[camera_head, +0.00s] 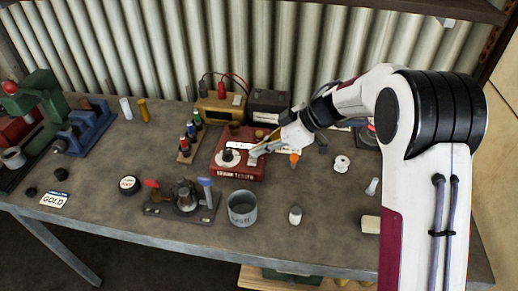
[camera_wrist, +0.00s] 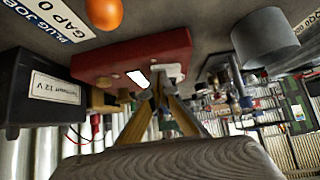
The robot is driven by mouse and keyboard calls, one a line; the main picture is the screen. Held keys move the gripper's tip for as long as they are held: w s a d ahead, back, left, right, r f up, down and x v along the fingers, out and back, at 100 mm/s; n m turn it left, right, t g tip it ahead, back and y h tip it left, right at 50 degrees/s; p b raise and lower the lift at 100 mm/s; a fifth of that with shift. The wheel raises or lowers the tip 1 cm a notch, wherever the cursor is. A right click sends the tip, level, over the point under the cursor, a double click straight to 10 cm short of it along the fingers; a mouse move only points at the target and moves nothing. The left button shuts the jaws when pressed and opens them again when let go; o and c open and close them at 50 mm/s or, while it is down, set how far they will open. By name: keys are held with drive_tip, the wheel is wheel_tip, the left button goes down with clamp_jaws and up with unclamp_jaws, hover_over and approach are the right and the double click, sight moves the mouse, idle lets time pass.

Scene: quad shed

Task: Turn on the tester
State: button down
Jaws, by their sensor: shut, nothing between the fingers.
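The red tester (camera_head: 240,170), lettered "SPARK TESTER", sits mid-table toward the back. It has a white disc with a black knob (camera_head: 228,155) on its left and brown round parts along its back edge. My gripper (camera_head: 254,156) is shut and empty over the tester's right front part. In the wrist view the tester (camera_wrist: 130,57) appears upside down, and my closed fingertips (camera_wrist: 158,84) are at its face beside a bright white patch (camera_wrist: 138,78) and a pale grey part. I cannot tell whether the fingertips touch it. The switch's position cannot be made out.
A black battery (camera_head: 268,105) and a yellow box (camera_head: 220,106) with red and black clips stand behind. A rack of bottles (camera_head: 190,140) is left. A grey waste can (camera_head: 242,209) and a lever fixture (camera_head: 184,200) are in front. An orange ball (camera_head: 294,158) is close right.

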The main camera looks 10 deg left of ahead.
drive_tip(key=shift+s, duration=0.3)
drive_tip(key=shift+s+r, duration=0.15)
drive_tip(key=shift+s, duration=0.3)
drive_tip(key=shift+s, duration=0.1)
drive_tip(key=shift+r, duration=0.15)
idle(0.3)
drive_tip(key=shift+r, duration=0.55)
drive_tip(key=r, duration=0.3)
drive_tip(key=shift+w+d, duration=0.2)
drive_tip(key=shift+w, duration=0.15)
drive_tip(key=v, duration=0.9)
drive_tip(key=shift+w+d, duration=0.2)
drive_tip(key=shift+w, duration=0.2)
drive_tip(key=shift+r, duration=0.1)
